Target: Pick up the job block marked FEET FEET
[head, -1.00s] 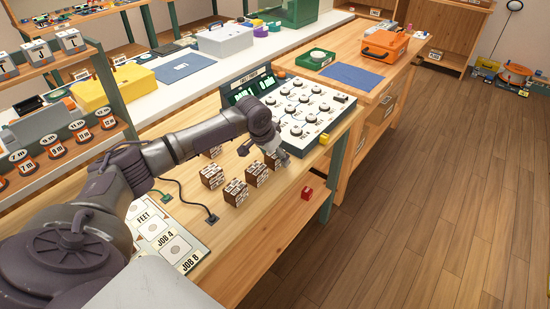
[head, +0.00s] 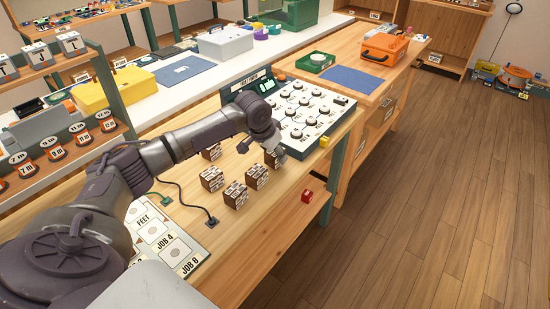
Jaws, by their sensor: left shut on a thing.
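Several dark brown job blocks with white printed labels stand on the wooden bench in the head view. They include a rear block (head: 211,152), a left block (head: 212,179), a front block (head: 236,194) and a right block (head: 257,177). Their lettering is too small to read. My left gripper (head: 279,153) points down at the far end of the group, shut on another block (head: 271,160), which it partly hides. I cannot tell whether that block is FEET FEET or whether it is clear of the bench. My right gripper is not in view.
A control panel with white dials (head: 305,110) stands just behind the gripper. A job board (head: 165,240) lies at the bench's near left, with a black cable beside it.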

